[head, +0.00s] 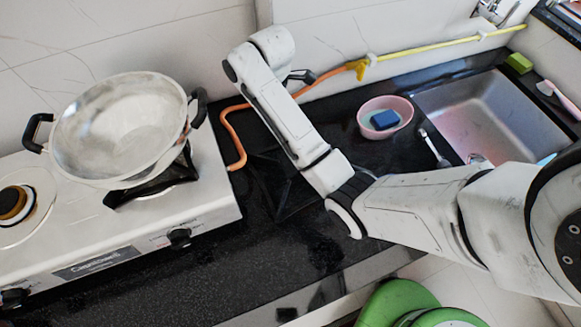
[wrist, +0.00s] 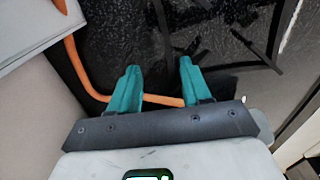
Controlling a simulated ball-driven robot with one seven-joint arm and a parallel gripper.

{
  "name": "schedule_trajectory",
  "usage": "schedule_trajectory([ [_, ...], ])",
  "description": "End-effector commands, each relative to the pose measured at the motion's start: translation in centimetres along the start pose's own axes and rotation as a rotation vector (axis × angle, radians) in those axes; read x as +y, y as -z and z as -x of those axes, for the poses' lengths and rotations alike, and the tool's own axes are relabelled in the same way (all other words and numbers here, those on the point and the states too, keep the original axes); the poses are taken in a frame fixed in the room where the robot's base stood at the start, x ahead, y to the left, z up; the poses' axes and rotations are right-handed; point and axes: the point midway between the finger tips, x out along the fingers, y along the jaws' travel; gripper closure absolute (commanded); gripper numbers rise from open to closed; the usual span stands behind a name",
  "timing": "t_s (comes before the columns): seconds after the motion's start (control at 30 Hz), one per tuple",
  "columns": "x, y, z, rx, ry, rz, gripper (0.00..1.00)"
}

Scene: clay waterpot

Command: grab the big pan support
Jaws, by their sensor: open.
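A black pan support (head: 276,188) lies flat on the dark countertop, between the stove and my arm in the head view. It is low in contrast against the counter, and my arm covers part of it. In the wrist view, dark bars that look like this support (wrist: 272,38) show at the upper right, beyond and to the right of my fingers. My gripper (wrist: 157,80) is open with its two teal fingers apart and nothing between them. Another black support (head: 150,188) stands on the stove under the wok (head: 120,128).
The stove (head: 205,190) stands left. A pink bowl (head: 398,104) with a blue sponge and the sink (head: 480,110) are at the right. The front counter is mostly clear.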

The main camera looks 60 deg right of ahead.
Motion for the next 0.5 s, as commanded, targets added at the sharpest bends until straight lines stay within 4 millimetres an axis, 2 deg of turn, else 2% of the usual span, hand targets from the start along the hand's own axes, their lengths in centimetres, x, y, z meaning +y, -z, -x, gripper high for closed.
schedule_trajectory([
  [0.07,0.5,-0.8,0.5,-0.009,0.011,0.031,0.52],
  [0.13,0.6,-1.0,0.1,-0.014,0.019,0.047,0.52],
  [0.4,1.1,-0.6,-4.4,-0.020,0.030,0.050,0.52],
  [0.5,1.3,-0.6,-5.5,-0.019,0.030,0.049,0.52],
])
